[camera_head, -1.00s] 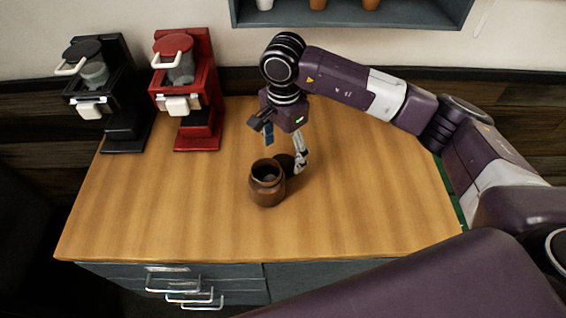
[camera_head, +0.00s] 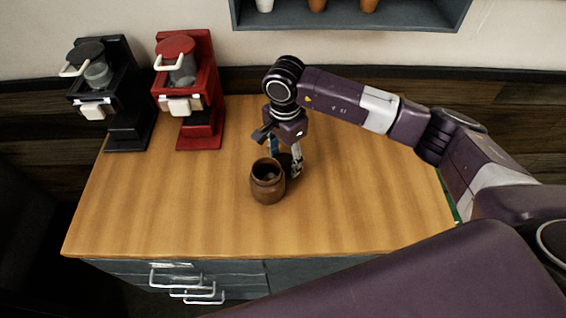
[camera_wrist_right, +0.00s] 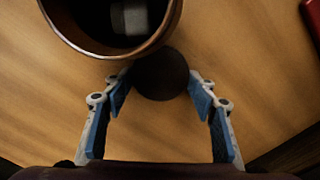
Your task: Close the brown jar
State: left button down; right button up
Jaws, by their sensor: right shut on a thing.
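The brown jar (camera_head: 267,187) stands upright and open on the wooden counter, with its mouth facing up. In the right wrist view, the jar (camera_wrist_right: 70,30) fills the top left and something pale shows inside it. A dark round lid (camera_wrist_right: 161,74) sits between the fingertips of my right gripper (camera_wrist_right: 160,84), just beside the jar's rim. In the head view, my right gripper (camera_head: 285,158) is just behind and to the right of the jar, shut on the lid, which is mostly hidden there. Whether the lid touches the counter I cannot tell. My left gripper is not in view.
A black coffee brewer (camera_head: 125,125) and a red coffee brewer (camera_head: 205,125) stand at the back left of the counter (camera_head: 350,210). A grey wall shelf (camera_head: 420,18) hangs above the back. The counter's front and right are clear. Drawers with handles are below.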

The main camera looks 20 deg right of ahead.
aim_at(284, 162)
jog(key=shift+r, duration=0.15)
